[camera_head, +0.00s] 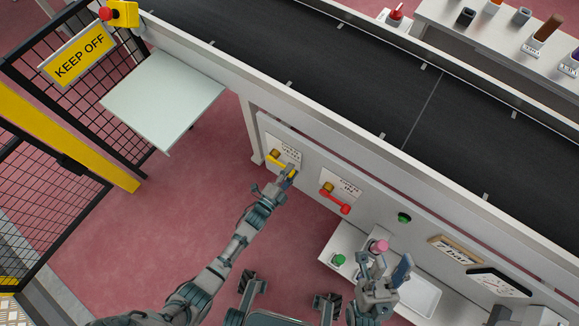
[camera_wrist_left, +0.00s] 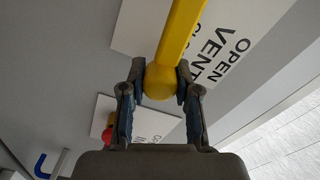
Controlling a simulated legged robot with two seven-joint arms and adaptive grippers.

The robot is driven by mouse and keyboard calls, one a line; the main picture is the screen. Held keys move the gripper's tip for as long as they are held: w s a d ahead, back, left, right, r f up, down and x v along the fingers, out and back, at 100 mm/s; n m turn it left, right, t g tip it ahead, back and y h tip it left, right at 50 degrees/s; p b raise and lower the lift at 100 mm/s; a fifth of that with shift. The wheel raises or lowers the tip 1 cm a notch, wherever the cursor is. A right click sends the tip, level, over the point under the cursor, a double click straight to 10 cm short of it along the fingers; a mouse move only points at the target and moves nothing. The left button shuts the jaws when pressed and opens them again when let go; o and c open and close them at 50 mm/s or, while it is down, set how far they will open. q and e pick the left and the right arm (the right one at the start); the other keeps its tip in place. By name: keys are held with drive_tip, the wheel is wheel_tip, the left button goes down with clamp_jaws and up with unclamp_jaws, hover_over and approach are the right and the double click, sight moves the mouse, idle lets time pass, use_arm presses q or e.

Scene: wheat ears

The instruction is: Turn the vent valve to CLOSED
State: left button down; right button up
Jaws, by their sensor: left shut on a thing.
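The vent valve's yellow handle (camera_head: 277,160) sits on the left part of the panel under the conveyor. In the left wrist view the handle (camera_wrist_left: 182,32) ends in a round yellow knob between my fingers. Behind it is a white label (camera_wrist_left: 232,45) reading OPEN and VENT; its lower line is partly hidden by the handle. My left gripper (camera_head: 287,174) is shut on the handle's knob end, also seen in the left wrist view (camera_wrist_left: 160,90). My right gripper (camera_head: 384,268) is held over the low shelf, with its fingers apart and nothing between them.
A second valve with a red handle (camera_head: 335,200) is right of the vent valve. A green button (camera_head: 404,218) and a 7 bar sign (camera_head: 455,250) follow along the panel. A low shelf (camera_head: 337,236) holds pink and green knobs. A KEEP OFF sign (camera_head: 80,57) hangs on the fence.

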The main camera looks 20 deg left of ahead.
use_arm(q)
drive_tip(key=shift+s+d+f+m+b, duration=0.1)
drive_tip(key=shift+f+m+b, duration=0.1)
drive_tip(key=shift+f+m, duration=0.25)
drive_tip(key=shift+s+d+f+m+b, duration=0.1)
drive_tip(key=shift+f+m+b, duration=0.1)
drive_tip(key=shift+f+m, duration=0.25)
drive_tip(key=shift+f, duration=0.2)
drive_tip(key=c, duration=0.8)
unclamp_jaws()
drive_tip(key=shift+a+r, duration=0.1)
drive_tip(key=shift+r, duration=0.05)
drive_tip(key=v, duration=1.1)
drive_tip(key=shift+s+a, duration=0.15)
drive_tip(key=shift+s, duration=0.25)
